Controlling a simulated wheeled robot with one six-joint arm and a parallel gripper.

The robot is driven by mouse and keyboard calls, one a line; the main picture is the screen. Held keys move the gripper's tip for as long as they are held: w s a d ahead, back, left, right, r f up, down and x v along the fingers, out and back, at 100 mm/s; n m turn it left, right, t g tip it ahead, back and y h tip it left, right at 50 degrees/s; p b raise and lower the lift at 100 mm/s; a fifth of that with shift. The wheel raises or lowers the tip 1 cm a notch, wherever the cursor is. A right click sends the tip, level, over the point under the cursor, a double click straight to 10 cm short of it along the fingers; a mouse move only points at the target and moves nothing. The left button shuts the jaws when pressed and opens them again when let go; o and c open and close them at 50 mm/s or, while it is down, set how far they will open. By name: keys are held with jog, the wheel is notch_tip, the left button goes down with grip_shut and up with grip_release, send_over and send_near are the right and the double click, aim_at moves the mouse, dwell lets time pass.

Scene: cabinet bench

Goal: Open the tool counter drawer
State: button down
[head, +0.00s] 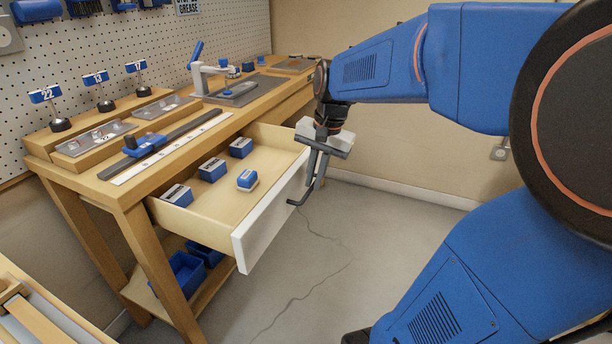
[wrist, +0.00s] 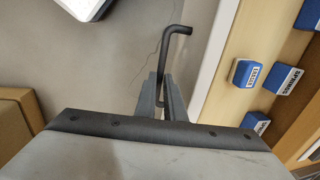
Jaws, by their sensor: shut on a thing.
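The tool counter drawer (head: 270,222) is pulled well out of the wooden counter, with its white front standing clear of the counter's edge. The drawer front also shows in the wrist view (wrist: 212,62). Its dark bar handle (head: 297,202) is on the outer face, and its bent end shows in the wrist view (wrist: 177,30). My gripper (head: 314,178) is at the drawer front, shut on the handle. In the wrist view its two grey fingers (wrist: 161,92) are on either side of the bar. The fingers hide part of the handle.
Several blue labelled boxes, one of them (head: 212,169), lie in the drawer. The counter top (head: 110,190) holds a lever tool (head: 215,75) and trays. Blue bins (head: 187,272) sit on the lower shelf. The floor (head: 330,250) in front of the drawer is clear.

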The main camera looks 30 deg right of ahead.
dwell(0.3)
jog(key=c, duration=1.8)
grip_release()
jog(key=shift+c, duration=0.2)
notch_tip(320, 180, up, 17)
jog(key=s+d, duration=0.2)
jog(key=shift+s, duration=0.35)
jog(key=s+a+f+n+t, duration=0.1)
jog(key=s+a+f+n, duration=0.2)
jog(key=f, duration=0.3)
jog(key=s+a+f+n+t+h, duration=0.1)
jog(key=s+a+f+n, duration=0.2)
jog(key=f, duration=0.4)
jog(key=s+a+f+n+t, duration=0.1)
jog(key=s+a+f+n, duration=0.2)
jog(key=s+f, duration=0.4)
jog(key=shift+n, duration=0.8)
